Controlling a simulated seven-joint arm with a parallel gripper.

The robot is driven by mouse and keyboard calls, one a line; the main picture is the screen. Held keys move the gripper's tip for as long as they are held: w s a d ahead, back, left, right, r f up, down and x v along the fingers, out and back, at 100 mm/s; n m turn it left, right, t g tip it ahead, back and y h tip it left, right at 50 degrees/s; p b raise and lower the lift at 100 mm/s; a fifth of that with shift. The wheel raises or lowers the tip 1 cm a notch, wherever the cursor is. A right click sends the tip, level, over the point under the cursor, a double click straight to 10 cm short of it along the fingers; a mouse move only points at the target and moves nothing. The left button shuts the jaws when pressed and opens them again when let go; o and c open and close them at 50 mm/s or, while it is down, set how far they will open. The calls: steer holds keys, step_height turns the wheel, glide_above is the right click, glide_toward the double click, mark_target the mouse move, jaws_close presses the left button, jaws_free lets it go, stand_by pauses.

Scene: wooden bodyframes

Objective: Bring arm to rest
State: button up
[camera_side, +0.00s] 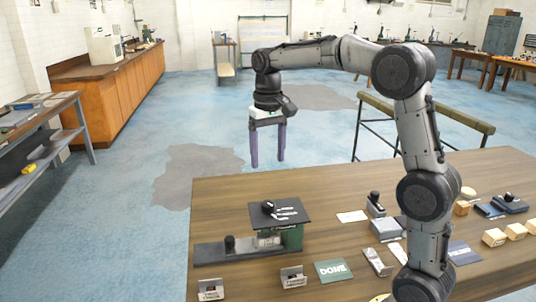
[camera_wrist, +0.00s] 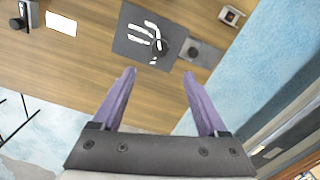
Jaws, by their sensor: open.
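My gripper (camera_side: 267,163) hangs beyond the table's far edge in the side view, with its two purple fingers pointing down. They are apart with nothing between them. In the wrist view my gripper (camera_wrist: 160,75) also shows open and empty. The wooden table (camera_side: 215,218) lies below and nearer the side camera.
A green card marked DONE (camera_side: 333,270) lies near the table's front. Small grey holders (camera_side: 293,277), a grey block (camera_side: 386,229) and several wooden blocks (camera_side: 494,237) stand around. A trestle beam (camera_side: 425,112) stands behind the table. Open floor surrounds my gripper.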

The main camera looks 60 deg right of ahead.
steer(key=shift+a, duration=0.1)
steer(key=s+a+r+n+t, duration=0.1)
steer(key=s+a+r+t, duration=0.15)
steer(key=s, duration=0.35)
steer(key=s+a+r+n+t, duration=0.1)
steer(key=s+a+r, duration=0.3)
steer(key=s, duration=0.2)
steer(key=s+a+f+n+t, duration=0.2)
steer(key=s+f+n, duration=0.1)
steer(key=s+f, duration=0.7)
steer(key=shift+s+a+n, duration=0.3)
steer(key=shift+s+a, duration=0.1)
steer(key=shift+s, duration=0.35)
steer(key=shift+f, duration=0.1)
